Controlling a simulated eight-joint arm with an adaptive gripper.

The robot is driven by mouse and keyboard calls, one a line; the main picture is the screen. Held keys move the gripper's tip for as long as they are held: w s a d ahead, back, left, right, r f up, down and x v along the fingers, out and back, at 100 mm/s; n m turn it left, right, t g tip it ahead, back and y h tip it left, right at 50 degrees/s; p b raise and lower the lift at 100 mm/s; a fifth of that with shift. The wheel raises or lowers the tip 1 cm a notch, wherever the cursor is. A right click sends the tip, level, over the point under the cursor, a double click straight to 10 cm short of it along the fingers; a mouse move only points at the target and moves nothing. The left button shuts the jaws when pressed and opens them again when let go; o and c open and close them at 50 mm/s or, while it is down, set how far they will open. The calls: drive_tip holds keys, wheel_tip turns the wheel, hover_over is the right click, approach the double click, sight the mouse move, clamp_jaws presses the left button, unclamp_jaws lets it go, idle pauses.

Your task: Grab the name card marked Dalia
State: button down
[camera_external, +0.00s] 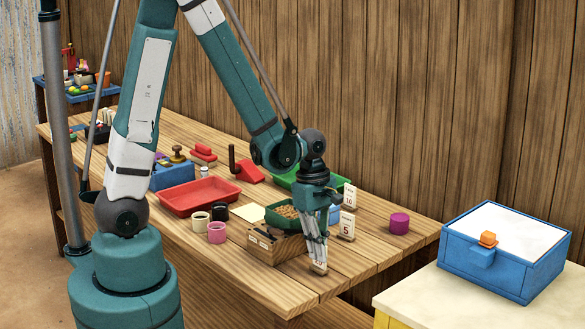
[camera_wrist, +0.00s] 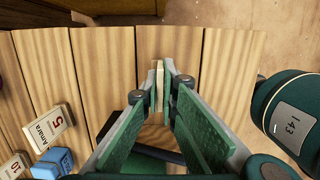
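A small pale name card (camera_external: 319,268) stands between my fingertips near the table's front right edge. In the wrist view the card (camera_wrist: 158,84) shows edge-on as a thin strip, so the name on it cannot be read. My gripper (camera_external: 317,264) points down, and in the wrist view its fingers (camera_wrist: 160,83) are close together with one on each side of the card, seemingly touching it. A second card, marked 5 and Amara (camera_wrist: 50,125), lies to the left in the wrist view. The 5 card (camera_external: 346,226) stands behind my gripper in the external view.
A card marked 10 (camera_external: 349,195) stands farther back. A wooden box (camera_external: 262,249) and green tray (camera_external: 281,222) are close left of my gripper. A purple cylinder (camera_external: 399,223) stands right. A blue box (camera_external: 464,250) sits on another table. Bare planks lie around the fingertips.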

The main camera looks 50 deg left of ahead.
drive_tip(key=shift+r+p, duration=0.85)
drive_tip(key=shift+r, duration=3.75)
